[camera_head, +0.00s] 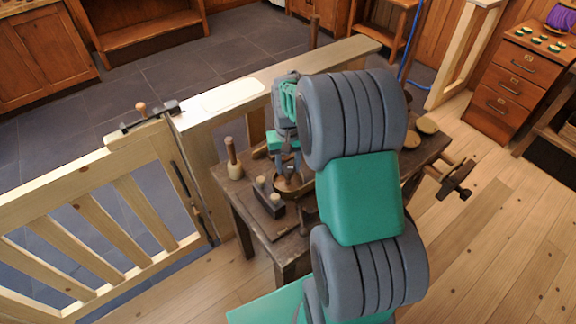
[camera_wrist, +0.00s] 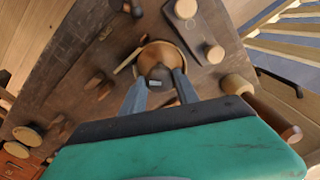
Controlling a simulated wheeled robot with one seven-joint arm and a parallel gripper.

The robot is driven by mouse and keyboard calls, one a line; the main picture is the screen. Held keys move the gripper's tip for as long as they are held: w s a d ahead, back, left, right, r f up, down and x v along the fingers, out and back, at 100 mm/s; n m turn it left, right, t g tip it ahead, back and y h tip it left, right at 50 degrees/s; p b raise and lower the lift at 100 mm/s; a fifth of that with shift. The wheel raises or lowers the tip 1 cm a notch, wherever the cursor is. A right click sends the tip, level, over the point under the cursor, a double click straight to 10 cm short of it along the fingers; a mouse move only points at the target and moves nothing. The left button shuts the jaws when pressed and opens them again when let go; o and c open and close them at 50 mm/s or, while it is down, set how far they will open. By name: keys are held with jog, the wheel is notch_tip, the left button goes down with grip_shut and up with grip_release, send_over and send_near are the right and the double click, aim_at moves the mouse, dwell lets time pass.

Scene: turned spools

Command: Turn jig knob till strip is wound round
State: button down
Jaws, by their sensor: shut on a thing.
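The jig (camera_head: 294,187) is a round brown wooden piece on the small workbench, partly hidden by my arm in the head view. In the wrist view it is a round wooden disc (camera_wrist: 175,51) with a lighter rim and a dark knob (camera_wrist: 157,72) on top. My gripper (camera_head: 290,168) points down over it, its two grey fingers on either side of the knob. In the wrist view my gripper (camera_wrist: 158,82) is shut on the knob. I cannot tell the strip apart from the disc's rim.
On the dark workbench (camera_head: 252,207) a wooden mallet (camera_head: 234,160) and a dark block with pale pegs (camera_head: 268,200) stand close by. A vise handle (camera_head: 456,186) juts out at right. A slatted wooden gate (camera_head: 100,215) is at left. The floor at right is clear.

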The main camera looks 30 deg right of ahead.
jog(key=m, duration=0.4)
jog(key=shift+m, duration=0.4)
jog(key=m, duration=0.4)
jog(key=shift+b, duration=0.35)
jog(key=m, duration=0.5)
jog(key=shift+m, duration=2.2)
jog(key=c, duration=0.9)
grip_release()
